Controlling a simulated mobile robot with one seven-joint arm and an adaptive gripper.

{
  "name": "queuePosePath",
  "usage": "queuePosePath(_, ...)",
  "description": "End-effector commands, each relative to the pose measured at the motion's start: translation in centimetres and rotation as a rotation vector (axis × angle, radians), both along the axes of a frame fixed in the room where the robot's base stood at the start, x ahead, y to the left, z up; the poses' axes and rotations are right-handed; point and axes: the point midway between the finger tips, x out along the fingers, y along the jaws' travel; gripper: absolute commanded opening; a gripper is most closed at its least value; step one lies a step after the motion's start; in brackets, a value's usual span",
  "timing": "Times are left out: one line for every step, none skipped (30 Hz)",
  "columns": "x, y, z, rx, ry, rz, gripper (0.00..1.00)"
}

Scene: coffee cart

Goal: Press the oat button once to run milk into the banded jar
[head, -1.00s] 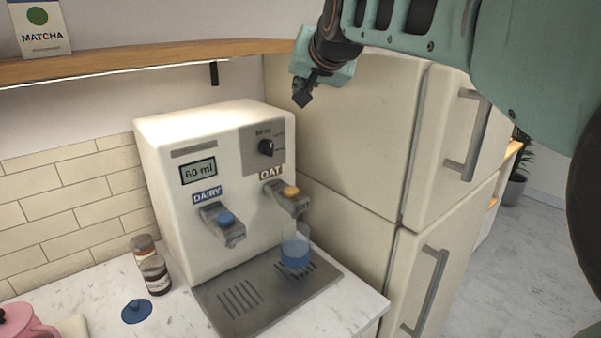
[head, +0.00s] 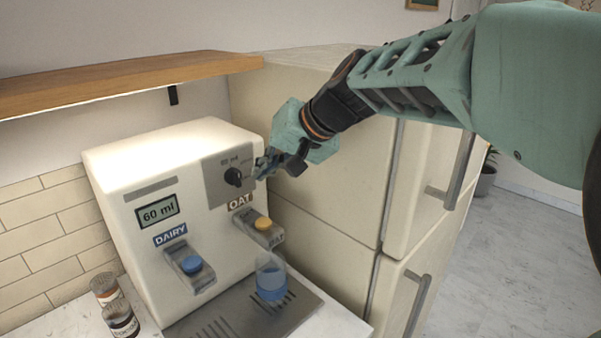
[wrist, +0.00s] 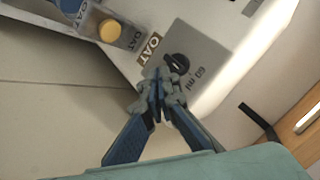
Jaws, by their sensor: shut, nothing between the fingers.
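The oat button (head: 263,223) is a round yellow cap on the dispenser's right tap, below the OAT label. It also shows in the wrist view (wrist: 108,31). A clear jar (head: 271,283) with a blue lower part stands on the drip tray (head: 200,325) under the oat tap. Whether the blue is a band or contents I cannot tell. My gripper (head: 262,168) is shut and empty, beside the black knob (head: 233,177) and above the oat button. In the wrist view its fingertips (wrist: 158,90) overlap the knob's lower edge; contact cannot be told.
The white dispenser (head: 115,180) shows 60 ml on its display (head: 158,211). A blue dairy button (head: 192,264) sits left of the oat tap. A cream fridge (head: 310,215) stands close on the right. A wooden shelf (head: 130,80) runs above; small jars (head: 120,320) stand at left.

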Motion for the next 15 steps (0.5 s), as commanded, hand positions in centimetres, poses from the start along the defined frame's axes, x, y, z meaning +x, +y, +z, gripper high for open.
queuePosePath(0.0,0.0,0.0,0.0,-0.001,0.001,0.0)
queuePosePath(0.0,0.0,0.0,0.0,-0.001,0.001,0.0)
queuePosePath(0.0,0.0,0.0,0.0,0.0,0.0,0.0)
queuePosePath(0.0,0.0,0.0,0.0,-0.001,0.0,0.0)
queuePosePath(0.0,0.0,0.0,-0.001,-0.001,0.0,0.0)
queuePosePath(0.0,0.0,0.0,-0.001,-0.001,-0.001,0.0)
queuePosePath(0.0,0.0,0.0,-0.001,-0.001,-0.001,0.0)
queuePosePath(0.0,0.0,-0.1,-0.001,-0.001,-0.001,0.0)
queuePosePath(0.0,0.0,-0.2,-0.001,-0.001,-0.001,0.0)
queuePosePath(0.0,0.0,-0.3,-0.001,-0.001,-0.001,0.0)
queuePosePath(0.0,0.0,-0.5,-0.001,-0.001,-0.001,0.0)
queuePosePath(0.0,0.0,-0.7,-0.001,-0.001,-0.001,0.0)
queuePosePath(0.0,0.0,-0.9,-0.001,0.0,-0.001,0.0)
queuePosePath(0.0,0.0,-1.2,-0.001,0.0,-0.001,0.0)
queuePosePath(0.0,0.0,-1.6,-0.001,0.0,-0.001,0.0)
